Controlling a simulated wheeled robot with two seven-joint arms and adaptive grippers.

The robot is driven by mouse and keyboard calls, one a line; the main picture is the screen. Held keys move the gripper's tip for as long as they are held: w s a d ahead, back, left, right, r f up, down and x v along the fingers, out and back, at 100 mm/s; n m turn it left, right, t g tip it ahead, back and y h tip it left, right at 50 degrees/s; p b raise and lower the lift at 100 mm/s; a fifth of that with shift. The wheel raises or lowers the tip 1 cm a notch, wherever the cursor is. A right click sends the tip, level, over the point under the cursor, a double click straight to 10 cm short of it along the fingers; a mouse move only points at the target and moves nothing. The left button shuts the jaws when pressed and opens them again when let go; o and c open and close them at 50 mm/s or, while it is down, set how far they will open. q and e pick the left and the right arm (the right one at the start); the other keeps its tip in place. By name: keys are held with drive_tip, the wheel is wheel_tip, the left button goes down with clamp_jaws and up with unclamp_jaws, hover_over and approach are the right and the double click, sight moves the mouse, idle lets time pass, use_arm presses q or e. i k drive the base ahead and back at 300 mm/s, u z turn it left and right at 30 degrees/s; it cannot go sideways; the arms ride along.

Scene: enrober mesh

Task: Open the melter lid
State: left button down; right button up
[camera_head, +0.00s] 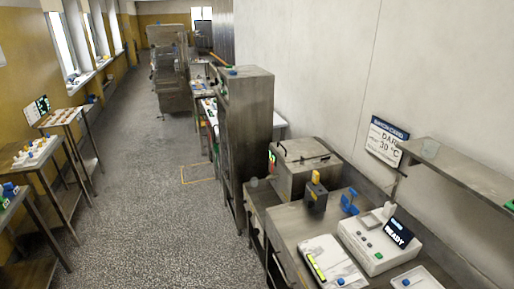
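The melter (296,187) is a steel box standing against the right wall, at the far end of the steel bench. Its flat lid (309,155) lies on top and looks closed. A dark bar handle (286,152) shows on the lid. A small green display shows at the melter's left front. Neither of my grippers is in view.
On the steel bench (287,222) stand a dark block with a yellow top (316,192), a blue object (349,202) and a white device reading READY (375,245). A tall steel cabinet (250,130) rises behind the melter. The floor (150,215) at left is clear.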

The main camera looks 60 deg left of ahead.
sight(290, 151)
drive_tip(key=u, duration=1.5)
drive_tip(key=k, duration=0.05)
drive_tip(key=z, duration=0.05)
